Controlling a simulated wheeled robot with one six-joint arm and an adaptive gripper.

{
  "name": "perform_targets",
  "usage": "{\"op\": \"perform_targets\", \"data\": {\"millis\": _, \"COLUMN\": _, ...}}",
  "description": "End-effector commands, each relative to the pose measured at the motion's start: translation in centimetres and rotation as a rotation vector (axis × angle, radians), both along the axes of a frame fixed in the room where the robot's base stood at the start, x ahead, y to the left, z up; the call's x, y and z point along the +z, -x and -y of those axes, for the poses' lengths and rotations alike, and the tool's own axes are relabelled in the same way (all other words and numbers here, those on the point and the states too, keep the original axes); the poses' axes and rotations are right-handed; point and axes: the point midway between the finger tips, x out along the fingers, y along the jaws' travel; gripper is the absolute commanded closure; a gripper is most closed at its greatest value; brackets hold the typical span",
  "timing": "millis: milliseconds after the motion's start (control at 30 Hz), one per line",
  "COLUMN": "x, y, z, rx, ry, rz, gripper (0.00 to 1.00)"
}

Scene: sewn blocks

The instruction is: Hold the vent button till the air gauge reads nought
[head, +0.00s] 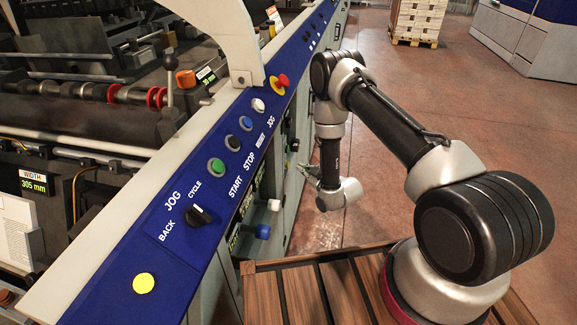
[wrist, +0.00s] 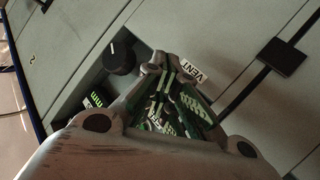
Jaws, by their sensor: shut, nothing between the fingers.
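My gripper (wrist: 166,68) is shut with nothing between its fingers. In the wrist view its fingertips are beside the white VENT label (wrist: 194,73). The vent button itself does not show; the fingers cover the panel by the label, and I cannot tell whether they touch it. A small dark display with green characters (wrist: 95,100) is left of the fingers, partly cut off by my gripper; I cannot read it or tell if it is the air gauge. In the head view my gripper (head: 307,170) is at the machine's side, below the blue panel.
A black knob (wrist: 119,58) is close left of the fingertips. The blue panel (head: 165,235) carries several buttons, a black selector (head: 200,215) and a red emergency stop (head: 281,81). White and blue knobs (head: 263,231) stick out below. Open floor (head: 420,75) lies right of the machine.

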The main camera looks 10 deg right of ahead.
Motion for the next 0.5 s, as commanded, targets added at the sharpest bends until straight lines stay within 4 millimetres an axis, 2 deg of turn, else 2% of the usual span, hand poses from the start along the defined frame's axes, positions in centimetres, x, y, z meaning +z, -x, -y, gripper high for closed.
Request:
{"op": "perform_targets", "data": {"millis": 233, "x": 0.0, "y": 0.9, "z": 2.3, "rx": -0.002, "ry": -0.001, "rz": -0.002, "gripper": 1.00}}
{"op": "perform_targets", "data": {"millis": 500, "x": 0.0, "y": 1.2, "z": 3.0, "rx": 0.000, "ry": 0.000, "rz": 0.001, "gripper": 1.00}}
